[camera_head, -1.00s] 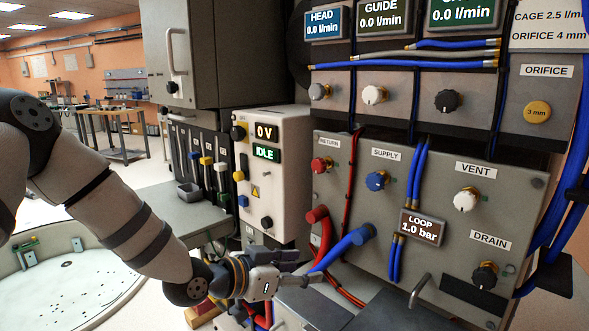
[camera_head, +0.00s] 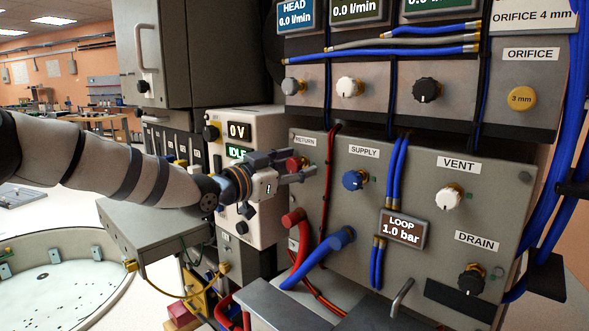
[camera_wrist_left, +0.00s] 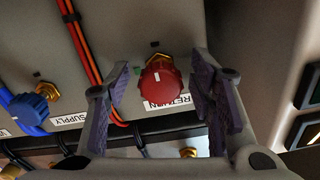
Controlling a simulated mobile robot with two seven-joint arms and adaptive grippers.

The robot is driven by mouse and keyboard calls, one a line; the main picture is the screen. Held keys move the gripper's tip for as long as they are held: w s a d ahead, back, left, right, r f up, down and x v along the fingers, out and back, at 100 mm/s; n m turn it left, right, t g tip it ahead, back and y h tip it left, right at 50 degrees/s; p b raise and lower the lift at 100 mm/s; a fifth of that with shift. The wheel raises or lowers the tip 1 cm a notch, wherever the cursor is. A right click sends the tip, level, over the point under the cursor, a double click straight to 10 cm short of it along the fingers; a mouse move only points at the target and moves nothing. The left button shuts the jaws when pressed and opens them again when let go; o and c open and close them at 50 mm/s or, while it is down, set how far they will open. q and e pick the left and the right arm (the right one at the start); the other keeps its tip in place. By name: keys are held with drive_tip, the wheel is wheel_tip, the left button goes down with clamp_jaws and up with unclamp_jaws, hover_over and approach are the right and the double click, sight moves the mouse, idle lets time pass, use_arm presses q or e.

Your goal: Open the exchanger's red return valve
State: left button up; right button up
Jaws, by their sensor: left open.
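The red return valve knob (camera_head: 294,164) sits on the grey panel under the RETURN label, partly hidden by my gripper in the head view. In the left wrist view the red knob (camera_wrist_left: 160,80) shows a white mark on its face and a brass stem. My left gripper (camera_head: 305,166) is open, its fingers on either side of the knob. In the left wrist view the open fingers (camera_wrist_left: 160,95) show apart from the knob, with gaps on both sides. I cannot tell whether the fingertips reach past it. My right gripper is not in view.
The blue supply knob (camera_head: 355,180) is to the right, with white vent (camera_head: 448,198) and black drain (camera_head: 472,280) knobs beyond. A red cable (camera_head: 330,185) runs down beside the return valve. The white display box (camera_head: 250,205) stands close behind my gripper.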

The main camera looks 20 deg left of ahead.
use_arm(q)
drive_tip(key=c, duration=1.2)
drive_tip(key=shift+o, duration=0.2)
